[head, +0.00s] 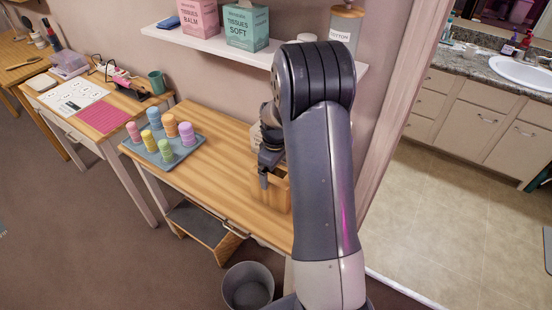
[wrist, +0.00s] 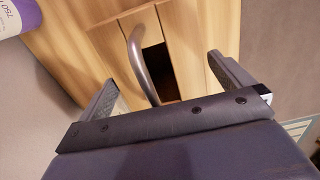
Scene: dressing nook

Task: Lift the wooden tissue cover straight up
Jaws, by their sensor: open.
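The wooden tissue cover (head: 278,188) stands on the wooden table (head: 218,168) in the head view, partly hidden behind my arm. In the wrist view its wooden top (wrist: 186,45) shows, with a dark opening and a curved grey metal handle (wrist: 141,62). My gripper (wrist: 165,85) is open, with one finger on each side of the handle. The handle lies between the fingers, and neither finger visibly presses on it. In the head view my gripper (head: 268,165) is low over the cover; my arm hides much of the contact area.
A grey tray (head: 178,158) with several pastel cylinders stands left of the cover. A white shelf (head: 215,42) with tissue boxes (head: 246,25) hangs above. A purple-and-white labelled item (wrist: 12,15) is near my gripper. A grey bin (head: 248,287) stands on the floor.

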